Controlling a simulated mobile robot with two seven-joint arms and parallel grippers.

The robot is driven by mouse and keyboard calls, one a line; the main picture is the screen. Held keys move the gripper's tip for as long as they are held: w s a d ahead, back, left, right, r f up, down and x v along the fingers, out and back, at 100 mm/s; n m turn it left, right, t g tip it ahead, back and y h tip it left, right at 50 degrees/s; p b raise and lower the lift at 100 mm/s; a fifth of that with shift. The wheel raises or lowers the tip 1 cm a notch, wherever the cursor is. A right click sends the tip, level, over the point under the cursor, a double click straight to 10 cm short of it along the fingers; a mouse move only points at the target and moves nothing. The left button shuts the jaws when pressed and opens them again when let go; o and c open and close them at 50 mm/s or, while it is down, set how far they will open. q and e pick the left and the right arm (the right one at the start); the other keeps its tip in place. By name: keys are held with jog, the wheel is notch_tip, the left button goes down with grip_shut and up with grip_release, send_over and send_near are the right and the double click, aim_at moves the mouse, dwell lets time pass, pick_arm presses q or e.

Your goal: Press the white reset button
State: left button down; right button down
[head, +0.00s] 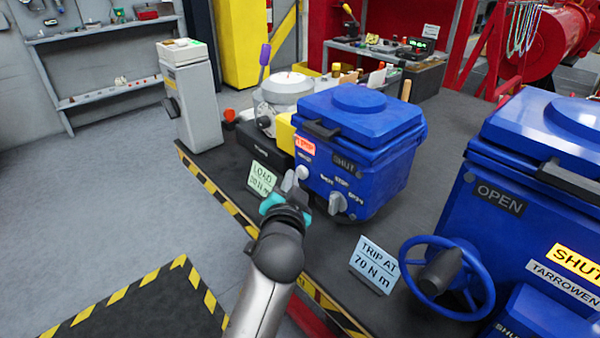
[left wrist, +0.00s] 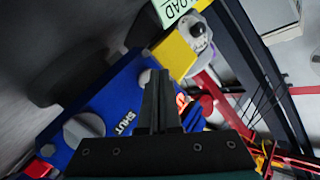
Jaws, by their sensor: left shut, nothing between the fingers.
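The white reset button (head: 302,172) is a small round knob on the front of the middle blue actuator box (head: 365,160), under an orange display. It also shows in the left wrist view (left wrist: 145,77), partly hidden behind the fingertips. My left gripper (head: 290,181) is shut and empty, its fingertips just in front of and beside the button. In the left wrist view the shut fingers (left wrist: 158,80) point at the blue face close to the button. I cannot tell whether they touch it. My right gripper is not in view.
A grey selector knob (head: 338,203) sits right of the button. A green load card (head: 262,178) and a blue trip card (head: 374,264) stand near the bench edge. A larger blue actuator with a blue handwheel (head: 447,277) is at right.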

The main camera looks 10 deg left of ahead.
pick_arm(q)
jog(key=shift+w+d, duration=0.3)
jog(key=shift+w, duration=0.05)
dwell(0.7)
jog(key=shift+s+a, duration=0.1)
jog(key=shift+s+a+p, duration=0.45)
jog(key=shift+s+p, duration=0.15)
jog(key=s+a+p, duration=0.1)
jog(key=s, duration=0.1)
jog(key=s+a+p, duration=0.1)
jog(key=s+a, duration=0.1)
jog(key=shift+p, duration=0.35)
dwell(0.8)
